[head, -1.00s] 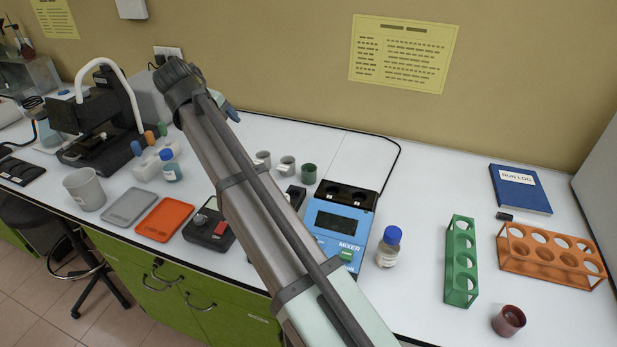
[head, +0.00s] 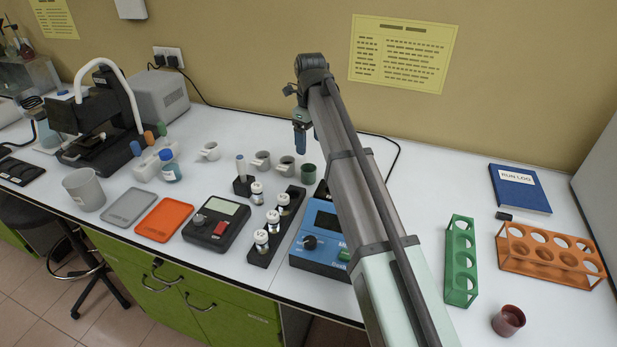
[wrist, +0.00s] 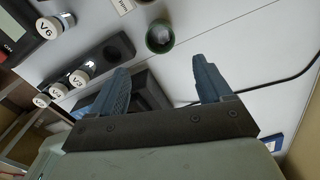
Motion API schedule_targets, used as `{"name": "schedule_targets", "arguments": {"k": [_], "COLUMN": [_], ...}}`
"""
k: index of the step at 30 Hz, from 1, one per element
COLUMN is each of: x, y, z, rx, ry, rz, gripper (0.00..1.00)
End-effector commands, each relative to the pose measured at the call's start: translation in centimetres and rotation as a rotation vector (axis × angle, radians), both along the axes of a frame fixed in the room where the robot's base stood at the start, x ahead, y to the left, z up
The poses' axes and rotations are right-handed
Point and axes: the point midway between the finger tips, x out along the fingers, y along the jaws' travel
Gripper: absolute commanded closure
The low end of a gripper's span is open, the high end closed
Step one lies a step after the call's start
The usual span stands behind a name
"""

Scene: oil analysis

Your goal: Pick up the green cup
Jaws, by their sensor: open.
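The green cup (head: 308,173) stands upright on the white bench, at the right end of a short row of grey cups. My gripper (head: 300,139) is above and behind the cup in the head view, with its fingers pointing down. In the wrist view the green cup (wrist: 160,37) shows from above, with its opening visible. It lies beyond the fingertips, between the lines of the two blue fingers. My gripper (wrist: 160,75) is open and empty there, apart from the cup.
Grey cups (head: 287,166) stand close left of the green cup. A black cable (head: 392,160) runs behind to the right. A green rack (head: 461,262) stands further right.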

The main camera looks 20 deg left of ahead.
Motion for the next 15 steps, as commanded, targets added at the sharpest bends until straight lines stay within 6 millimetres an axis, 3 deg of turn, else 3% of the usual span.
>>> {"name": "schedule_targets", "arguments": {"k": [7, 15], "x": [-0.1, 0.0], "y": [0.0, 0.1], "z": [-4.5, -6.9], "rx": [-0.001, -0.001], "ry": [-0.001, -0.002], "rz": [0.000, 0.000], "gripper": [0.21, 0.21]}}
